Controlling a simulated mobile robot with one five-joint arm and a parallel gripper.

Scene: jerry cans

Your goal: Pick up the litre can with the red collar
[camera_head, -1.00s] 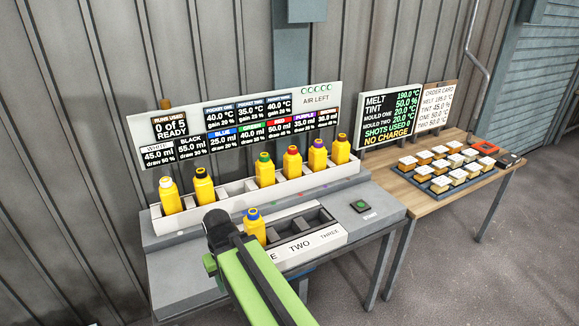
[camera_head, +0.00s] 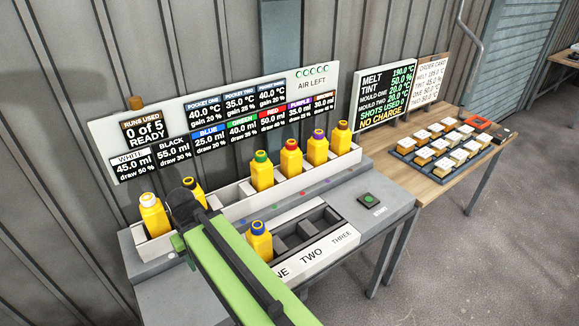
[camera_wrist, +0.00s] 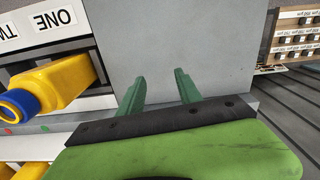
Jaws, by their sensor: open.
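The can with the red collar (camera_head: 291,159) is yellow and stands upright in the white rack, between the green-collared can (camera_head: 261,173) and the purple-collared can (camera_head: 317,149). My gripper (camera_wrist: 159,88) is open and empty over a bare grey surface in the wrist view. In the head view my arm reaches toward the rack's left end, well left of the red-collared can, and hides the fingertips. The blue-collared can (camera_head: 260,241) stands in the pocket marked one; it also shows beside my gripper in the wrist view (camera_wrist: 58,83). The red-collared can is not identifiable in the wrist view.
The rack (camera_head: 235,211) also holds white-collared (camera_head: 155,217), black-collared (camera_head: 193,188) and brown-collared (camera_head: 341,139) cans, with an empty slot between black and green. A sign board (camera_head: 130,133) stands behind. A green button (camera_head: 368,199) sits right. A wooden table (camera_head: 425,190) holds a tray of blocks.

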